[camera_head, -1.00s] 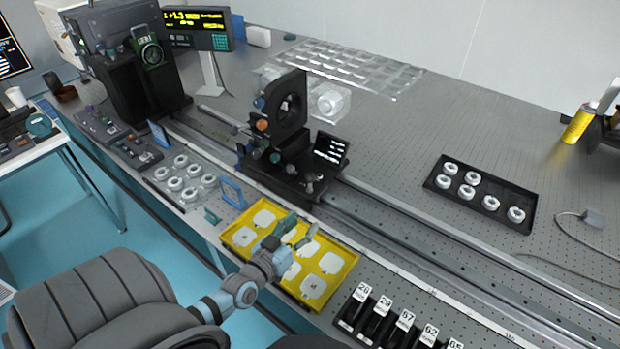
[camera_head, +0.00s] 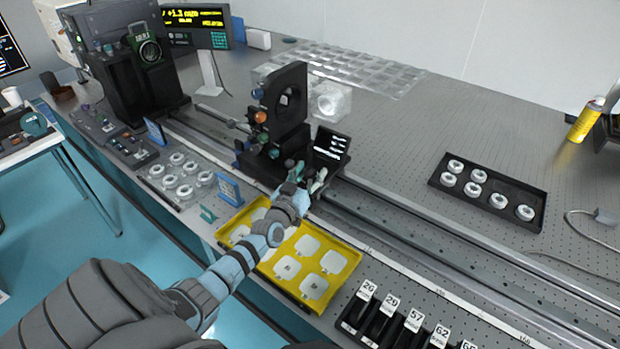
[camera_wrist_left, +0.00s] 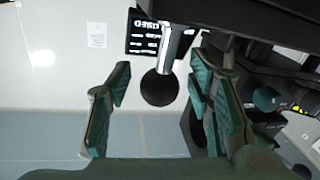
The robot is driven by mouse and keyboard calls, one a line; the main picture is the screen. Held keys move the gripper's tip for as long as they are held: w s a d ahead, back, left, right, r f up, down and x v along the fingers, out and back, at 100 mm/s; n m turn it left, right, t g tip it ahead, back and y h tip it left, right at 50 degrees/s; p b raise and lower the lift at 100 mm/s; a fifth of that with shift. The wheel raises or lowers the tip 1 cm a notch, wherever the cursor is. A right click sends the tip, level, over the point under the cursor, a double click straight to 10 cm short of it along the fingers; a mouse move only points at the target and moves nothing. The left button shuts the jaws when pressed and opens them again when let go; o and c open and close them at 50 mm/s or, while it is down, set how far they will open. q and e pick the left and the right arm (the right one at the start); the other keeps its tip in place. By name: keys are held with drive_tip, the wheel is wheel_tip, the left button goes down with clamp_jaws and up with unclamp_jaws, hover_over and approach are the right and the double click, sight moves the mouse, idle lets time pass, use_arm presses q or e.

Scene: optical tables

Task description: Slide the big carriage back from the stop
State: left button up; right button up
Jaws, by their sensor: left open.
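The big carriage (camera_head: 262,165) is a black block on the long rail, with an upright black ring mount on it. A small lit display (camera_head: 330,146) stands at its right side. My left gripper (camera_head: 308,182) is at the carriage's near right side, above the rail's near edge. In the left wrist view its green-padded fingers (camera_wrist_left: 160,82) are open. A black ball knob (camera_wrist_left: 158,90) on a silver stem (camera_wrist_left: 178,45) shows between them, with gaps visible on both sides. The stem runs up to a dark body. My right gripper is not in view.
The rail (camera_head: 420,220) runs clear to the lower right. A yellow tray (camera_head: 262,268) with white pieces lies below my left arm. Numbered black holders (camera_head: 390,325) stand at the front edge. A black tray (camera_head: 520,193) with white rings lies behind the rail.

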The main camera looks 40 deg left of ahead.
use_arm(q)
clamp_jaws()
drive_tip(key=shift+d, duration=0.1)
drive_tip(key=shift+d+p, duration=0.25)
drive_tip(key=shift+p, duration=0.1)
drive_tip(key=d+p, duration=0.5)
drive_tip(key=d, duration=1.1)
drive_tip(key=shift+w+p, duration=0.15)
drive_tip(key=shift+p, duration=0.2)
unclamp_jaws()
